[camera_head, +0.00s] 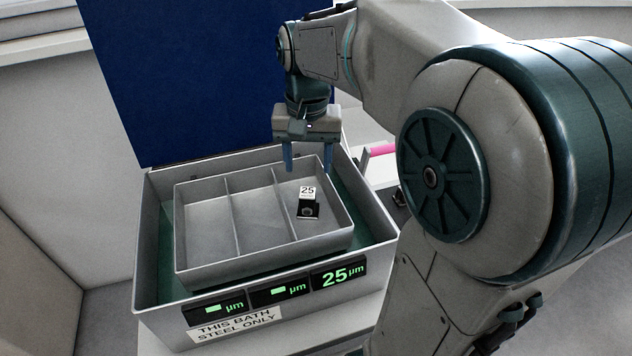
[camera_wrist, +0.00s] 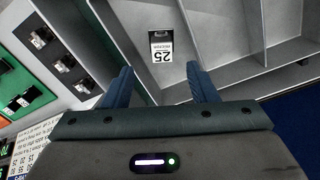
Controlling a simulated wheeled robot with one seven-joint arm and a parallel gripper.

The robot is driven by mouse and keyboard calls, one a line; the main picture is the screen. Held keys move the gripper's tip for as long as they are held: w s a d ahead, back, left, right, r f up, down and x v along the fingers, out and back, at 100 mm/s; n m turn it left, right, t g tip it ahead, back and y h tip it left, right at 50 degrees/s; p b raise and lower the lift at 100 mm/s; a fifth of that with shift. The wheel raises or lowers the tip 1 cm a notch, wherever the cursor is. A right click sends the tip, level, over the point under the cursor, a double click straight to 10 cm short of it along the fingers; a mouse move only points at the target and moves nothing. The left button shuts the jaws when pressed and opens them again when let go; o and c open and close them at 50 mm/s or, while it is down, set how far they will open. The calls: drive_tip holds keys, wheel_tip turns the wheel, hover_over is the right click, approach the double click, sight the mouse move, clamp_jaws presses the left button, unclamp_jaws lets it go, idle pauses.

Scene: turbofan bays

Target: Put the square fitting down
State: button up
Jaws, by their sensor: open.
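The square fitting (camera_head: 308,209) is a small black piece with a white tag marked 25. It rests in the right compartment of the grey three-compartment tray (camera_head: 231,209). In the wrist view the fitting (camera_wrist: 160,40) lies on the bare compartment floor, with its tag toward me. My gripper (camera_head: 305,166) is above that compartment, pointing down, with its blue fingers apart and nothing between them. In the wrist view my fingertips (camera_wrist: 160,76) stand spread on either side of the tag's line, clear of the fitting.
The tray sits inside a larger grey bath (camera_head: 160,290) labelled steel only. Its right display (camera_head: 338,274) reads 25 µm; the other two show dashes. A blue panel (camera_head: 205,75) stands behind. The wrist view shows a green board (camera_wrist: 50,14) with several black pieces. The other compartments are empty.

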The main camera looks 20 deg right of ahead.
drive_tip(key=shift+s+a+f+n+t, duration=0.1)
drive_tip(key=shift+s+f+n+t, duration=0.55)
drive_tip(key=shift+s, duration=1.6)
drive_tip(key=shift+s+f+n+t, duration=0.3)
drive_tip(key=shift+s+f+n, duration=0.45)
drive_tip(key=shift+s+f, duration=1.05)
drive_tip(key=shift+s+a+f+n+t, duration=0.1)
drive_tip(key=shift+s+f+n+t, duration=0.5)
drive_tip(key=shift+s, duration=2.1)
